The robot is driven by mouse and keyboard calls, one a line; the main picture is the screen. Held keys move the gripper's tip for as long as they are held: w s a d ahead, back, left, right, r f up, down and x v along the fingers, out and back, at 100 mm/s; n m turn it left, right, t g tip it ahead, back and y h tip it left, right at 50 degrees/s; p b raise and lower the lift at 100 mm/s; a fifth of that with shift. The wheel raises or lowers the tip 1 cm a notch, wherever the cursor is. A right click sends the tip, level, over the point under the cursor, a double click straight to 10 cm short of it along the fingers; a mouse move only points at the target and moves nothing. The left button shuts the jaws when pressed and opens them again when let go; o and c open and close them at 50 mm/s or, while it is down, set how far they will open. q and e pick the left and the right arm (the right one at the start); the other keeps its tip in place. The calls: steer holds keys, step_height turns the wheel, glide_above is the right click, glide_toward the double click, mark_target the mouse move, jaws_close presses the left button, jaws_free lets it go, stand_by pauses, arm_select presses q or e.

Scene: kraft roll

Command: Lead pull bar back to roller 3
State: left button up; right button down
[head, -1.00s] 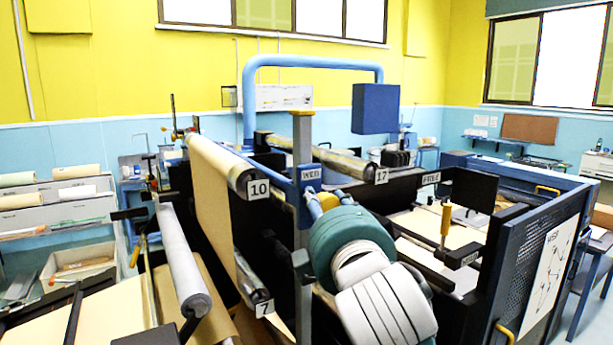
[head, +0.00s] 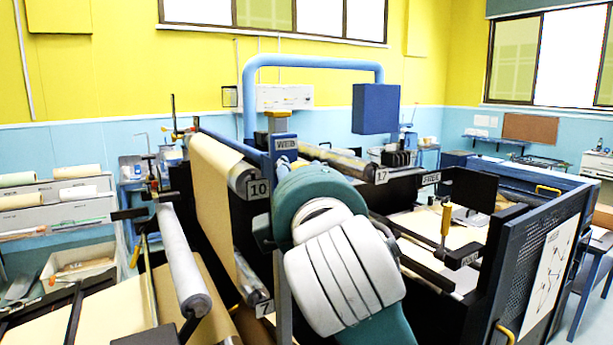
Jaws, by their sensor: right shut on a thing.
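The blue pull bar (head: 222,139) runs from the back left, above the tan kraft web (head: 214,190), to a labelled blue end block (head: 284,143) on an upright grey post. My right gripper (head: 284,168) is at this end block, shut on the pull bar's end; its fingers are mostly hidden behind my teal and white wrist. Roller 10 (head: 243,178) lies just left of it, with the web hanging from it to roller 7 (head: 250,288). No label 3 is readable. My left gripper is out of view.
Roller 17 (head: 345,163) lies right of the bar's end. A yellow-handled lever (head: 445,222) and a dark mesh guard (head: 535,262) stand at the right. A bare grey roller (head: 182,262) is at the left. A blue overhead tube (head: 312,61) arches behind.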

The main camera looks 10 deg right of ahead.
mark_target(273, 170)
steer(key=shift+s+a, duration=0.3)
steer(key=shift+a, duration=0.4)
steer(key=shift+s+a, duration=0.25)
steer(key=shift+a, duration=0.45)
steer(key=shift+s+a, duration=0.3)
steer(key=shift+a, duration=0.4)
steer(key=shift+s+a+f+b, duration=0.25)
steer(key=shift+a+f+b, duration=0.3)
steer(key=shift+f, duration=0.1)
steer(key=shift+s+a+f+b, duration=0.2)
steer(key=shift+a+f+b, duration=0.2)
steer(key=shift+a+f, duration=0.25)
steer(key=shift+s+a+f+b, duration=0.25)
steer(key=shift+a+f+b, duration=0.25)
steer(key=shift+f, duration=0.2)
step_height(273, 170, down, 15)
steer(key=b, duration=1.1)
steer(key=shift+f, duration=0.2)
steer(key=shift+d, duration=0.1)
